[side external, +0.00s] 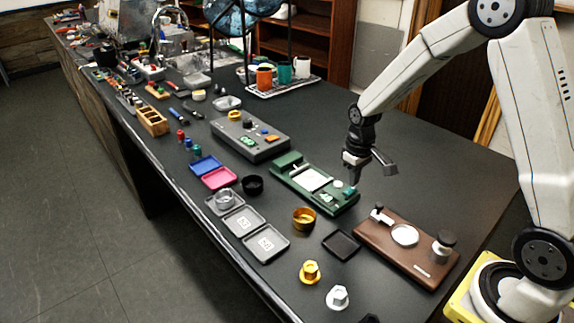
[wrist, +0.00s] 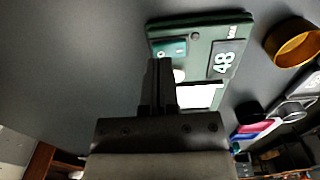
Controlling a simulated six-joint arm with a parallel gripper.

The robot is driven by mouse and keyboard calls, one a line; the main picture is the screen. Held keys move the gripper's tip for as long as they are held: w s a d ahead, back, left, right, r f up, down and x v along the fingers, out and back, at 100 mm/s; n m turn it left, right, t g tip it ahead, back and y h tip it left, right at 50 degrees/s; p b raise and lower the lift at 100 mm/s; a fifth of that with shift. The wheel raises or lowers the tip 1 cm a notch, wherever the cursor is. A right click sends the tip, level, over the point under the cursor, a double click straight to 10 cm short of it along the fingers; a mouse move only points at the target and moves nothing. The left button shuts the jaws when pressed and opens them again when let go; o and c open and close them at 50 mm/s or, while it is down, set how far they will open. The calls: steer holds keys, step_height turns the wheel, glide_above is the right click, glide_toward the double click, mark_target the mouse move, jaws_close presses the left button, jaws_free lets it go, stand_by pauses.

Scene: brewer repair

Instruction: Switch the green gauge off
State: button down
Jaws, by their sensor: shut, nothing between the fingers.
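The green gauge (side external: 283,176) lies on the black bench. It has a white plate (side external: 311,179), a small display (side external: 326,198) and a teal switch block (side external: 349,191) near its right end. In the wrist view the gauge (wrist: 197,20) fills the upper middle. Its display (wrist: 227,60) reads what looks like 48, and the teal block (wrist: 172,47) is just beyond my fingertips. My gripper (side external: 354,182) is shut and empty, pointing down close over the gauge's right end. It also shows in the wrist view (wrist: 160,62), hiding part of the gauge. I cannot tell whether it touches the switch.
A brown wooden scale-like unit (side external: 405,240) stands to the right. A grey panel (side external: 250,137) lies beyond the gauge. A gold cup (side external: 304,219), black tray (side external: 342,245) and grey trays (side external: 266,243) stand in front.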

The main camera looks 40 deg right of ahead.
mark_target(353, 190)
steer(key=shift+f, duration=0.65)
stand_by(0.6)
steer(key=shift+r, duration=3.5)
steer(key=shift+s+a, duration=0.1)
steer(key=shift+s+a, duration=0.15)
steer(key=shift+a, duration=0.1)
steer(key=s+a+t, duration=0.1)
steer(key=s+a, duration=0.1)
steer(key=s, duration=0.2)
steer(key=s+a+f, duration=0.1)
steer(key=s+a, duration=0.2)
steer(key=s+a+t, duration=0.1)
steer(key=s+a, duration=0.2)
steer(key=s, duration=0.1)
steer(key=shift+s+a+f+t, duration=0.15)
steer(key=shift+s+a+t, duration=0.05)
steer(key=shift+s+t, duration=0.1)
